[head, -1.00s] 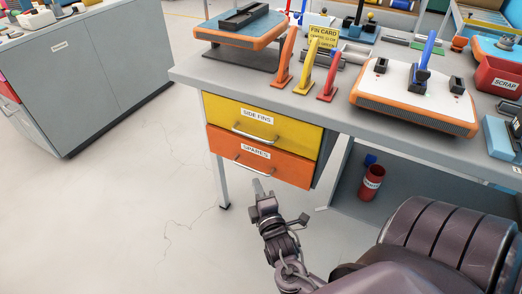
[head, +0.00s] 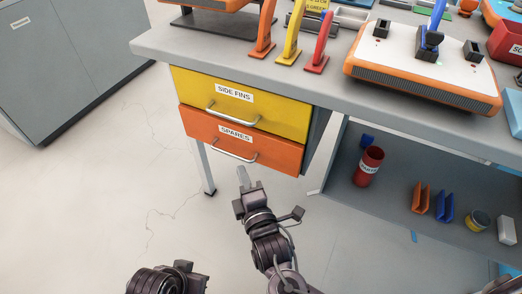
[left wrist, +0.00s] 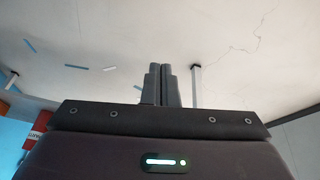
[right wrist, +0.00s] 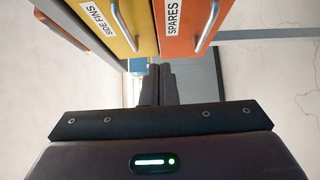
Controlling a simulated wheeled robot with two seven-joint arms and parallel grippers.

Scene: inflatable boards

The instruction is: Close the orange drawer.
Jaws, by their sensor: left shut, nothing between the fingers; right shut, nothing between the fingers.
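The orange drawer (head: 275,156), labelled SPARES, sits directly below the yellow drawer (head: 285,118), labelled SIDE FINS, under the workbench. It has a silver bar handle (head: 232,154). From here I cannot tell clearly how far its front stands out. My right gripper (head: 243,176) is shut and empty, just below and in front of the orange drawer, apart from it. The right wrist view shows the orange front (right wrist: 204,12) beyond the shut fingers (right wrist: 160,72). My left gripper is low in the head view; in the left wrist view its fingers (left wrist: 160,72) are shut and empty over the floor.
The workbench top (head: 210,48) overhangs the drawers and carries fins and a white-orange board (head: 410,65). A bench leg (head: 204,170) stands left of my right gripper. A lower shelf at right holds a red canister (head: 368,168).

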